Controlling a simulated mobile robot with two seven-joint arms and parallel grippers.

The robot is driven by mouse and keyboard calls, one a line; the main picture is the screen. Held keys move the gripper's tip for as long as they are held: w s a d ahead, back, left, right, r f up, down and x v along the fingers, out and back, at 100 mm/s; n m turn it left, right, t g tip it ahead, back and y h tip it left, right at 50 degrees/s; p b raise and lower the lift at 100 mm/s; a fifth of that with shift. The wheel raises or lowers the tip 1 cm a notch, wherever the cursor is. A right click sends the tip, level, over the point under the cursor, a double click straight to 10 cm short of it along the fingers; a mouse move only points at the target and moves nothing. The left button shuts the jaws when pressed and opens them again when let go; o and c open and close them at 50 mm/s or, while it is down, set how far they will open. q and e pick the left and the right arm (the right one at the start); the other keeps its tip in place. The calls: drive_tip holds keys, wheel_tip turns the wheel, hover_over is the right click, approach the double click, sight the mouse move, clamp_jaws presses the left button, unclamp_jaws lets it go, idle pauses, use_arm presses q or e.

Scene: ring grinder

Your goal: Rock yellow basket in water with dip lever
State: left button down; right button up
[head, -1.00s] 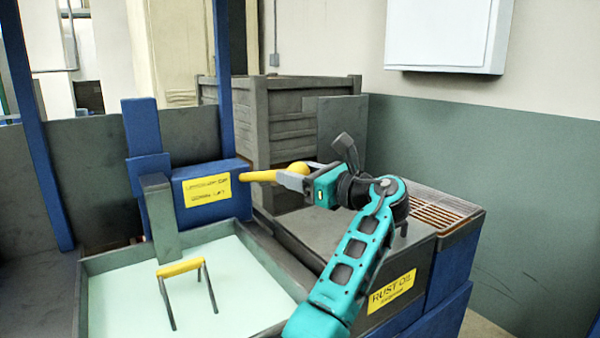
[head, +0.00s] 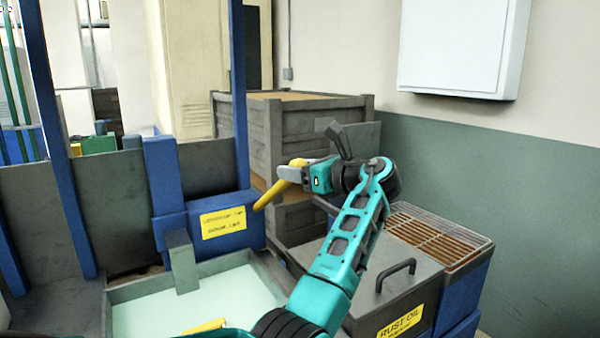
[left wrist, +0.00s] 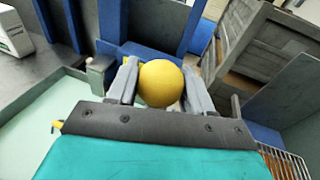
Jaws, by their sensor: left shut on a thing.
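The yellow dip lever (head: 272,194) rises from the blue housing (head: 175,222) up and to the right. My left gripper (head: 298,170) is shut on its outer end in the head view. In the left wrist view its round yellow knob (left wrist: 160,84) sits between the two grey fingers (left wrist: 160,90). The yellow basket handle (head: 205,326) shows at the bottom edge of the head view, partly covered by my arm; the basket itself is hidden. The pale green water tank (head: 135,283) lies under a grey upright plate (head: 182,263). My right gripper is out of view.
A grey lidded box (head: 385,310) with a "RUST OIL" sign and a black handle stands at the right. Beside it is a rusty grate (head: 440,235). A large grey crate (head: 315,125) stands behind the lever, and a white cabinet (head: 462,45) hangs on the wall.

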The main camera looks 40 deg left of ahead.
use_arm(q)
drive_tip(key=c, duration=0.9)
unclamp_jaws()
drive_tip(key=shift+r, duration=0.4)
drive_tip(key=o, duration=0.4)
drive_tip(key=shift+f, duration=0.25)
drive_tip(key=d, duration=0.4)
drive_tip(key=s+d+r, duration=0.1)
drive_tip(key=d, duration=0.7)
drive_tip(key=shift+s+d+r+b, duration=0.25)
drive_tip(key=shift+d+r+b, duration=0.1)
drive_tip(key=shift+b, duration=0.05)
